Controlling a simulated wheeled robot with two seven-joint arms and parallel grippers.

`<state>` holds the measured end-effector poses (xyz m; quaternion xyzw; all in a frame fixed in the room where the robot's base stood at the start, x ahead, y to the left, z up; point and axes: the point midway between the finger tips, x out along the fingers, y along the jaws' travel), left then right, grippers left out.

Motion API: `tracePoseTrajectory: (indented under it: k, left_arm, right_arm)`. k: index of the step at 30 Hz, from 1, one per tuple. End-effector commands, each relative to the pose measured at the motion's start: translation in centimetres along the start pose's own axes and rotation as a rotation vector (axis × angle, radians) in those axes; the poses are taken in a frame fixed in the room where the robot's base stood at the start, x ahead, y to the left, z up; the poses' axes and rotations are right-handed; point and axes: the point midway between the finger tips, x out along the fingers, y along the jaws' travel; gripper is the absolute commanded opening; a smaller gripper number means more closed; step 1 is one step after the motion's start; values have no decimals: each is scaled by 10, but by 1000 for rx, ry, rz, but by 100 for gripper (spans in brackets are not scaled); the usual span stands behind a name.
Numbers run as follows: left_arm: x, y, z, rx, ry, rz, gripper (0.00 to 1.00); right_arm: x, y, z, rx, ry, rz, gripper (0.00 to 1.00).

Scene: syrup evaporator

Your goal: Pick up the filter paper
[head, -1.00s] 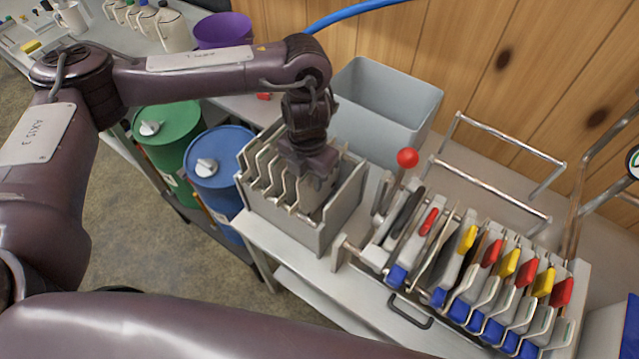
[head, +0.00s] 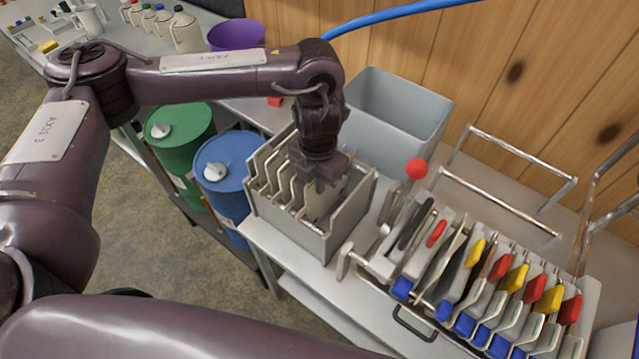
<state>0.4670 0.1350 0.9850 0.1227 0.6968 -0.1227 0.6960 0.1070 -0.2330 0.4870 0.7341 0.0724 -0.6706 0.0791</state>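My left gripper (head: 322,180) points down over a grey slotted rack (head: 318,238) on the metal table. Its fingers reach to the top of the rack, near a pale sheet (head: 312,207) standing in one slot, which may be the filter paper. I cannot tell whether the fingers touch or hold it, because the gripper covers that spot. Several grey dividers fill the rack's left part. My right gripper is not in view.
A grey open bin (head: 398,115) stands behind the rack. To the right is a filter press (head: 480,285) with several coloured tabs and a red ball knob (head: 417,169). A blue drum (head: 222,180) and a green drum (head: 180,140) stand left of the table.

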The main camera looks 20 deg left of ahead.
Motion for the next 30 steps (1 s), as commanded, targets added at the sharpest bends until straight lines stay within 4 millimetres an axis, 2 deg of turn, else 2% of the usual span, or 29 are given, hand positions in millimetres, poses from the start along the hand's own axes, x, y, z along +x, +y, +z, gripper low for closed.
tracePoseTrajectory:
  k: [8,30]
  left_arm:
    - [-41,1,2,1,-6,3,0]
    - [-173,0,1,-1,-5,3,0]
  right_arm:
    - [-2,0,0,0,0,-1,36]
    - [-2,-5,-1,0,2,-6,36]
